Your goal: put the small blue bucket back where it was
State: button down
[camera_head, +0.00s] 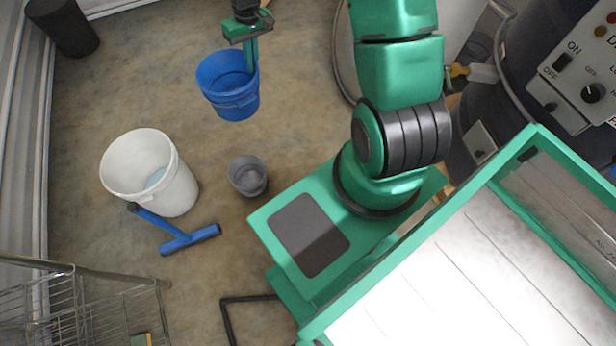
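The small blue bucket (229,92) is at the upper middle of the head view, its open top toward the camera and slightly tilted. My gripper (251,62) is above its right side, with a green finger reaching down at the right part of the rim. The gripper looks shut on the rim; the far finger is hidden. I cannot tell for certain whether the bucket's base is touching the floor.
A larger white bucket (178,186) stands at the left, with a blue-handled tool (188,240) by it. A small grey bucket (248,178) stands below the blue one. A black bin (66,30) is at upper left, a wire rack (85,310) at lower left. Open floor lies between.

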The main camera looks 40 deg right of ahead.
jog(key=d+f+m, duration=0.1)
jog(key=d+f, duration=0.4)
jog(key=f, duration=0.7)
jog(key=d+f+m, duration=0.1)
jog(key=d+f, duration=0.5)
jog(key=f, duration=0.5)
jog(key=s+d+f, duration=0.3)
jog(key=s+f, duration=0.2)
jog(key=f, duration=0.4)
jog(key=s+d+f+m, duration=0.1)
jog(key=s+d+f, duration=0.1)
jog(key=s+f, duration=0.45)
jog(key=s+d+f, duration=0.3)
jog(key=s+f, duration=0.1)
jog(key=f, duration=0.6)
notch_tip(320, 180, down, 10)
jog(key=shift+s+f, duration=0.2)
jog(key=shift+f, duration=0.1)
jog(key=c, duration=2)
grip_release()
